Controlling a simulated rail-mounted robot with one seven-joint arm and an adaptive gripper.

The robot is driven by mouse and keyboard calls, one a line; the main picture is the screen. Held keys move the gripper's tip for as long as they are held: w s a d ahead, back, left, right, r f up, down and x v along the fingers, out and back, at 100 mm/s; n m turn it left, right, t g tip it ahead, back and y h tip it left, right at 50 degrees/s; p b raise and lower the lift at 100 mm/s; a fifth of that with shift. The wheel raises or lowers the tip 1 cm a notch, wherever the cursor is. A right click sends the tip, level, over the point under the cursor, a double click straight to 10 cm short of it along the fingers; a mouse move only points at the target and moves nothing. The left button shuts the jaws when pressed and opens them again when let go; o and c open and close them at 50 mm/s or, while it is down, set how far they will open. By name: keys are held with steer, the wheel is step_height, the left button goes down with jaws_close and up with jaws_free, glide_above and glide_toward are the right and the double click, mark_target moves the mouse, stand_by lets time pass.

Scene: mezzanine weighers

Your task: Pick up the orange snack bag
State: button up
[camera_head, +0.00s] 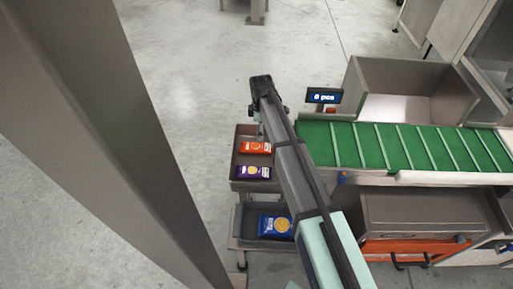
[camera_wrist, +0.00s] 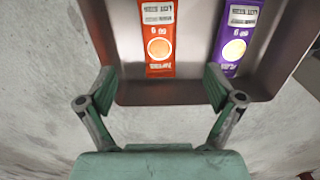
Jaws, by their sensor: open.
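The orange snack bag (camera_head: 255,147) lies in the upper grey-brown tray (camera_head: 243,131), left of the conveyor in the head view. In the wrist view the orange snack bag (camera_wrist: 158,40) lies flat near the tray's near wall, ahead of and between my fingers. My gripper (camera_wrist: 159,82) is open and empty, with its fingertips near the tray's near edge and the bag beyond them. In the head view my arm passes just right of the tray, and its fingers cannot be made out clearly.
A purple bag (camera_wrist: 235,38) lies right of the orange one, with a clear gap between; it also shows in the head view (camera_head: 253,172). A blue bag (camera_head: 275,225) lies in a lower tray (camera_head: 250,234). A green cleated conveyor (camera_head: 395,145) and a metal hopper (camera_head: 365,77) stand to the right.

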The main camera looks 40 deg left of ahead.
mark_target(260, 145)
step_height(260, 145, down, 11)
steer(key=shift+f+p, duration=0.15)
steer(key=shift+p, duration=0.95)
steer(key=c, duration=1.2)
